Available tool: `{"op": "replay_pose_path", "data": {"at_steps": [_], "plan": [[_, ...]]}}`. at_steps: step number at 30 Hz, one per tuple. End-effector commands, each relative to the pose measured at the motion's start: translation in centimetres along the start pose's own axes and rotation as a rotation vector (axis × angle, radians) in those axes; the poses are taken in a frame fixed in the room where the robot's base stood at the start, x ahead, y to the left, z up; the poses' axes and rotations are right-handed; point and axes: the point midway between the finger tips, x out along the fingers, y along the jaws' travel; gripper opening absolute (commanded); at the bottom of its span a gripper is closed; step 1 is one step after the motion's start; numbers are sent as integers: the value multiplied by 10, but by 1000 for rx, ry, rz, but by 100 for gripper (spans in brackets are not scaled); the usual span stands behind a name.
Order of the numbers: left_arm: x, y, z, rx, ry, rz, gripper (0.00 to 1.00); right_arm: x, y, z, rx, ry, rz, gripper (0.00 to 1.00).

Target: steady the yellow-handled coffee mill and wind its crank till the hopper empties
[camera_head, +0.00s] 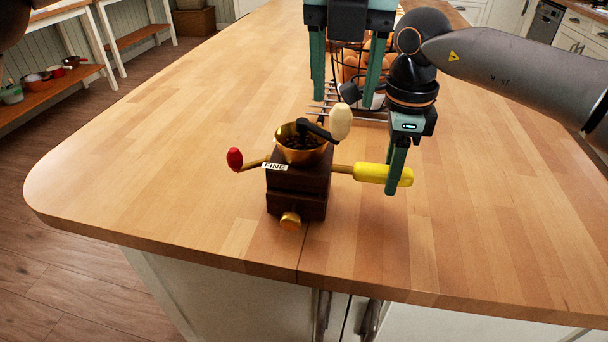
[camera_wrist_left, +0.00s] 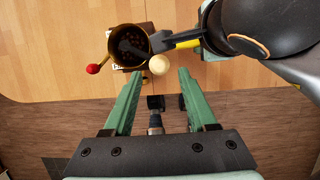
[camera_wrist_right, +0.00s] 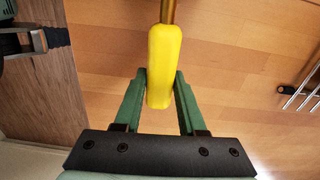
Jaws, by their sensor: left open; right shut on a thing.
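The coffee mill (camera_head: 297,190) stands upright on the wooden island top, a dark box with a FINE label and a brass drawer knob. Its brass hopper (camera_head: 302,155) holds dark beans, also visible in the left wrist view (camera_wrist_left: 128,45). A black crank on top ends in a cream knob (camera_head: 340,121). The yellow handle (camera_head: 383,174) sticks out right and a red-tipped handle (camera_head: 234,158) left. My right gripper (camera_head: 395,185) is shut on the yellow handle (camera_wrist_right: 163,65). My left gripper (camera_head: 345,100) is open and empty behind the mill, its fingertips apart from the cream knob (camera_wrist_left: 159,65).
A wire basket of brown eggs (camera_head: 352,66) stands behind my left gripper, partly hidden by it. A metal rack (camera_wrist_right: 305,92) lies on the island near it. The worktop left and right of the mill is clear; its front edge is close to the mill.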

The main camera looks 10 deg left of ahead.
Motion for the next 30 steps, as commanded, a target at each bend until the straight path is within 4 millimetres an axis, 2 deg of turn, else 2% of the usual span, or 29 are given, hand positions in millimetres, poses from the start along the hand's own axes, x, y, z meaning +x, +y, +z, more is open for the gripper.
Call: {"op": "replay_pose_path", "data": {"at_steps": [6, 12, 25, 30], "plan": [[33, 0, 0, 0, 3, 0, 57, -2, -1, 0, 2, -4, -4, 0], [52, 0, 0, -1, 1, 0, 57, -2, -1, 0, 2, -4, -4, 0], [59, 0, 0, -1, 0, -1, 57, -2, -1, 0, 2, -5, -4, 0], [59, 0, 0, -1, 0, -1, 40, -2, -1, 0, 2, -5, -4, 0]]}}
